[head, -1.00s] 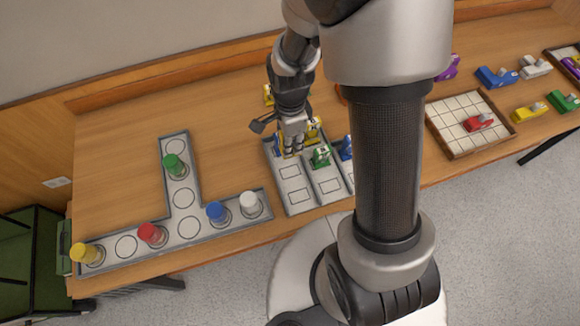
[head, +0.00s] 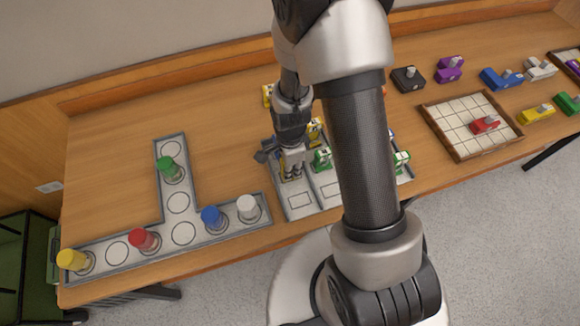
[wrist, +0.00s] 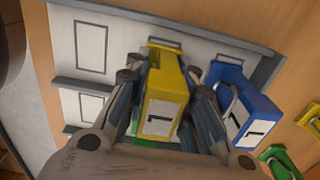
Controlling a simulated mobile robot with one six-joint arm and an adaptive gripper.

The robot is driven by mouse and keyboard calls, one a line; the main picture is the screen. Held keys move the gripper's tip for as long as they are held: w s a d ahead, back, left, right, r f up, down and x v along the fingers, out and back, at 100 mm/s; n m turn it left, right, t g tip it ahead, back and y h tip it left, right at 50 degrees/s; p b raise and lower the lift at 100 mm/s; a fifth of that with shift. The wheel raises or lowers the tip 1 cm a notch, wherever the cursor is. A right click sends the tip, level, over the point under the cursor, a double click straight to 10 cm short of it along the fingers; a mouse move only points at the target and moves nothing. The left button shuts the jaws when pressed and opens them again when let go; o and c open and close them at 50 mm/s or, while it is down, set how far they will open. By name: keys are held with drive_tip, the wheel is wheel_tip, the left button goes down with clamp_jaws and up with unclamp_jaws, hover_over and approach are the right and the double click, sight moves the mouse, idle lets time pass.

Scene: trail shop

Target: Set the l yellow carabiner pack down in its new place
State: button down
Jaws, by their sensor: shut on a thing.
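My gripper (head: 291,174) is over the left column of the grey tray (head: 301,213) with outlined cells. In the wrist view my gripper (wrist: 165,125) is shut on a yellow carabiner pack (wrist: 162,108). The pack stands roughly upright between the fingers; its lower part is hidden, so I cannot tell whether it touches the tray. A blue pack (wrist: 250,108) is close beside the right finger. In the head view a green pack (head: 322,160) stands just right of my gripper and another yellow pack (head: 315,130) behind it.
Another green pack (head: 402,161) shows right of my arm, which hides part of the tray. A T-shaped grey tray (head: 196,232) with coloured bottles lies to the left. A gridded wooden board (head: 450,128) with a red piece (head: 485,124) lies to the right. Front cells are empty.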

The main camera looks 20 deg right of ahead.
drive_tip(key=shift+f, duration=0.15)
drive_tip(key=c, duration=1.4)
unclamp_jaws()
drive_tip(key=shift+o, duration=0.2)
